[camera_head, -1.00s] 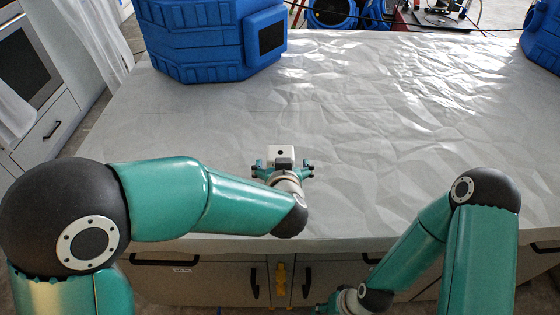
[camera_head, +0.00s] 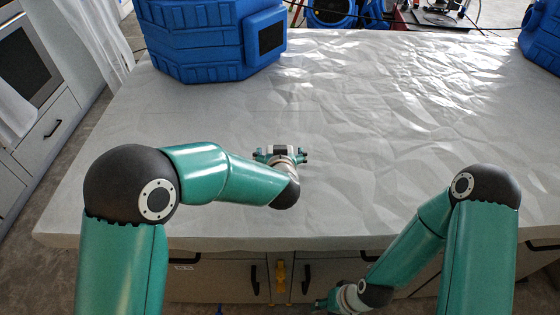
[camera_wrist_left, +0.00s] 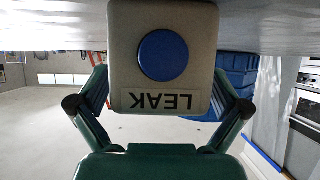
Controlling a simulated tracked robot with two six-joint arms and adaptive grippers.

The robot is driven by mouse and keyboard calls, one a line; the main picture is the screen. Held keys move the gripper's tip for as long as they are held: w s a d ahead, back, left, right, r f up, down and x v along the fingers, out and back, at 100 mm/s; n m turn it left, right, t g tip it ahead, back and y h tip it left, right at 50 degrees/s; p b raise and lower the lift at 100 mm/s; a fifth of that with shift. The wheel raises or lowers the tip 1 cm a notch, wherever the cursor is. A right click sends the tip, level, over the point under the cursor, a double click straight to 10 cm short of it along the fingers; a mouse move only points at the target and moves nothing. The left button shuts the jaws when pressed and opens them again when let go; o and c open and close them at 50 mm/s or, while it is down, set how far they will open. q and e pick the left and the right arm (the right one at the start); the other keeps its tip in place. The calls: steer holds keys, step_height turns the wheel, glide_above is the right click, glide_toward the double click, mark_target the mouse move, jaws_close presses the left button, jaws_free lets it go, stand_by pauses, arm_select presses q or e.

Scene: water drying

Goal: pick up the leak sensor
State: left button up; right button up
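The leak sensor (camera_wrist_left: 190,60) is a pale box with a round blue button and a LEAK label. It fills the upper middle of the left wrist view, with the label upside down. My left gripper (camera_wrist_left: 162,85) has its two fingers spread, one on each side of the sensor; their tips are partly hidden behind it, so contact is unclear. In the head view my left gripper (camera_head: 281,154) is low over the table and hides the sensor. My right gripper (camera_head: 325,303) is below the table's front edge, away from the sensor; its fingers are too small to judge.
The wide table (camera_head: 400,120) has a crinkled pale cover and is mostly bare. A large blue container (camera_head: 205,40) stands at the back left, and another blue object (camera_head: 543,42) at the back right. Cabinet handles (camera_head: 306,279) show below the front edge.

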arm_select(q)
steer(key=c, duration=1.2)
steer(key=shift+r, duration=0.1)
steer(key=shift+r, duration=0.65)
step_height(320, 180, up, 19)
steer(key=p, duration=0.4)
steer(key=shift+f, duration=0.2)
steer(key=shift+s+f+b, duration=0.15)
steer(key=shift+f+b, duration=5.4)
steer(key=shift+f, duration=4.05)
steer(key=shift+f, duration=0.35)
